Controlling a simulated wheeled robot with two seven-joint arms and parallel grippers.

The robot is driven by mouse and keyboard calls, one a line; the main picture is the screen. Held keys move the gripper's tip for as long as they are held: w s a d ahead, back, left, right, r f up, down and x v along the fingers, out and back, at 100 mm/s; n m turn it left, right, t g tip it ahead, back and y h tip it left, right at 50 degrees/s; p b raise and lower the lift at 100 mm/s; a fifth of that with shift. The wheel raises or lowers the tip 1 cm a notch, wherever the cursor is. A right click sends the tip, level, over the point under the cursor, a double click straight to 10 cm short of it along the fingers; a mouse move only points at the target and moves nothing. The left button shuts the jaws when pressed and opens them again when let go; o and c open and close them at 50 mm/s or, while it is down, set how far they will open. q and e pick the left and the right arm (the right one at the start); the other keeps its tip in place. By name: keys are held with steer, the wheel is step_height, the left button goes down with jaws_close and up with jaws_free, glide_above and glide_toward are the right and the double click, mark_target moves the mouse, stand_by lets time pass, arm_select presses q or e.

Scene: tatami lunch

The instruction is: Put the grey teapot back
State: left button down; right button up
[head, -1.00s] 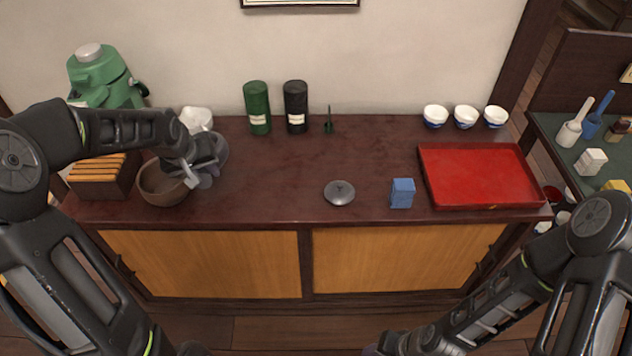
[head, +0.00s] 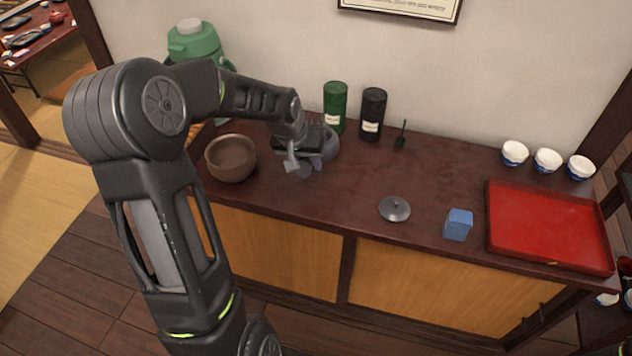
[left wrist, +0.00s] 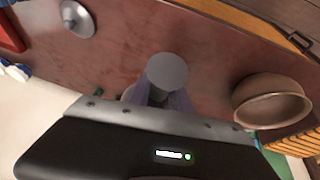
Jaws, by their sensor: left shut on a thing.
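The grey teapot (head: 331,143) is at the left part of the dark red counter, in front of the green canister, partly hidden by my left gripper (head: 305,164). In the left wrist view my left gripper (left wrist: 163,98) is shut on the teapot's handle, whose round grey end (left wrist: 168,71) faces the camera. I cannot tell whether the teapot touches the counter. A grey lid with a knob (head: 395,209) lies apart on the counter, right of the teapot; it also shows in the left wrist view (left wrist: 77,19). My right gripper is not in view.
A brown bowl (head: 231,158) stands left of the gripper. Behind are a green canister (head: 335,107), a black canister (head: 373,114) and a green urn (head: 196,42). A blue box (head: 458,224) and red tray (head: 548,226) are at right.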

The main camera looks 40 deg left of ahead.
arm_select(q)
step_height(320, 180, down, 6)
steer(key=shift+r, duration=0.1)
steer(key=shift+f, duration=1.9)
steer(key=shift+f, duration=0.2)
steer(key=c, duration=1.2)
jaws_free()
steer(key=shift+r, duration=0.1)
steer(key=shift+r+p, duration=0.2)
steer(key=shift+p, duration=0.15)
steer(key=v, duration=1.1)
steer(key=shift+s+r, duration=0.2)
steer(key=shift+r, duration=0.15)
